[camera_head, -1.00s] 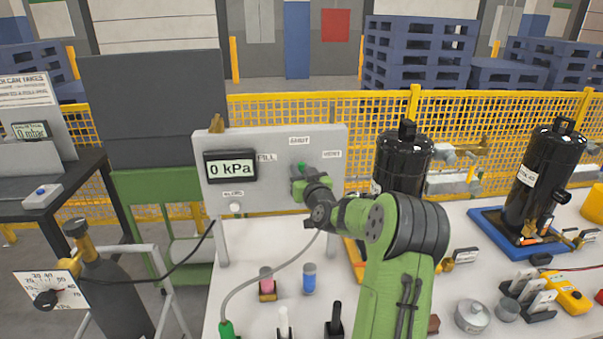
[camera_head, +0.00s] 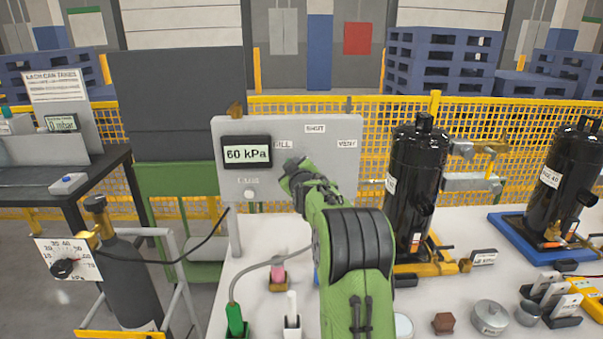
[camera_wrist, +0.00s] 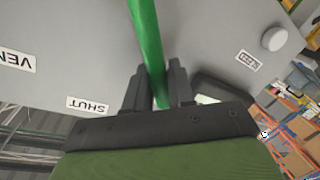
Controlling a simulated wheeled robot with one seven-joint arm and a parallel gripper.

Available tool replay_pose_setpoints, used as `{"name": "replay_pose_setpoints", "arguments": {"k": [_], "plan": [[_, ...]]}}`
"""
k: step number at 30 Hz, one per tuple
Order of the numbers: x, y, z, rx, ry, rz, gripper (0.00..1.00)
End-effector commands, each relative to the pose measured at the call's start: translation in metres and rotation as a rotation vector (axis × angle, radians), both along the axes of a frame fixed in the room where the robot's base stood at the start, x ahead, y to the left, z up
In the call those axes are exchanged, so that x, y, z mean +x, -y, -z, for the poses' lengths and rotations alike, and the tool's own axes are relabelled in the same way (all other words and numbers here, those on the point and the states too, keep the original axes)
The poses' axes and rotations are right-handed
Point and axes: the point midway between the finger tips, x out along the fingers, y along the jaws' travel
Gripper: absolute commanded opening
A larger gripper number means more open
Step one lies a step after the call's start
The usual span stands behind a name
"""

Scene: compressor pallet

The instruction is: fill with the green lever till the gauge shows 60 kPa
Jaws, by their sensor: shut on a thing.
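The grey panel (camera_head: 325,190) stands on the bench with FILL, SHUT and VENT labels. Its gauge (camera_head: 247,153) reads 60 kPa. The green lever (camera_wrist: 147,45) shows in the wrist view, running between the jaws of my gripper (camera_wrist: 160,85), which is shut on it. In the head view my gripper (camera_head: 296,172) is at the panel just below the FILL and SHUT labels, and it hides the lever there. The lever's pivot is also hidden.
A white button (camera_head: 249,194) is below the gauge. A black tank (camera_head: 413,165) stands right of my arm, another (camera_head: 560,180) on a blue tray (camera_head: 510,235). A dial plate (camera_head: 68,260) is by the gas cylinder (camera_head: 125,280) at left. Small parts crowd the bench front.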

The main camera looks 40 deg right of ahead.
Motion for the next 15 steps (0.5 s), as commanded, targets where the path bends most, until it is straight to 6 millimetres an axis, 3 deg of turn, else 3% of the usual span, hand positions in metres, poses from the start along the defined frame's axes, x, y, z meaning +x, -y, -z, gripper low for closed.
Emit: {"name": "replay_pose_setpoints", "arguments": {"k": [15], "plan": [[0.008, -0.012, 0.015, -0.160, -0.113, -0.002, 0.00]]}}
